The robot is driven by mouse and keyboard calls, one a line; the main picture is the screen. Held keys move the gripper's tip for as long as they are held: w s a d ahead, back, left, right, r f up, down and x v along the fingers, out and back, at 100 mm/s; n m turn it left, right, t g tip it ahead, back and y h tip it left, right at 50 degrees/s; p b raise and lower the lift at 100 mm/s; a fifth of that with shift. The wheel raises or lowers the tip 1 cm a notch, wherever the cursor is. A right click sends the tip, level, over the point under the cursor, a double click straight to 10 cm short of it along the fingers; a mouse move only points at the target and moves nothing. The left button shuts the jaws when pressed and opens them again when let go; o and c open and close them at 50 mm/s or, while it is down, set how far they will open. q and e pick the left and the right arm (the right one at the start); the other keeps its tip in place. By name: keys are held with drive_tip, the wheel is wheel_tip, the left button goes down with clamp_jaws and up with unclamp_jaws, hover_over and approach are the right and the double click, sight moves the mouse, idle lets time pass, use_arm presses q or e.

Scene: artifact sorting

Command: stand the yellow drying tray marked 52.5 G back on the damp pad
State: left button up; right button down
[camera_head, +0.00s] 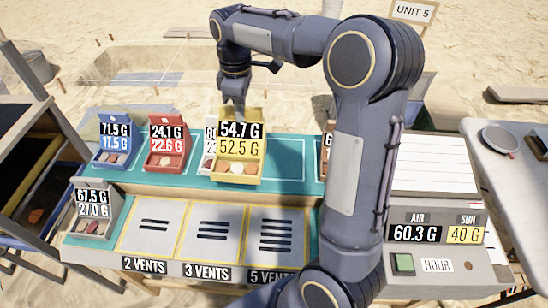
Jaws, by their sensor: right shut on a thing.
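The tray is upright over the teal pad (310,176), which I take to be the damp pad. I cannot tell whether its base touches the pad. It partly hides a pale tray (208,153) just to its left. An outlined empty place (284,160) on the pad is to its right. My left gripper is not in view.
A grey tray (92,226) stands front left. Three empty vent bays (210,230) lie in front. A scale (440,235) reads AIR 60.3 G, SUN 40 G.

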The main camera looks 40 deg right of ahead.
drive_tip(key=shift+w+d+r, duration=0.1)
drive_tip(key=shift+w+d, duration=0.1)
drive_tip(key=shift+w, duration=0.05)
drive_tip(key=d+f+p, duration=0.3)
drive_tip(key=d+f, duration=0.9)
drive_tip(key=d, duration=0.2)
drive_tip(key=shift+w+f+p, duration=0.3)
drive_tip(key=shift+w+f, duration=0.1)
drive_tip(key=c, duration=1.3)
unclamp_jaws()
drive_tip(key=shift+c, duration=0.2)
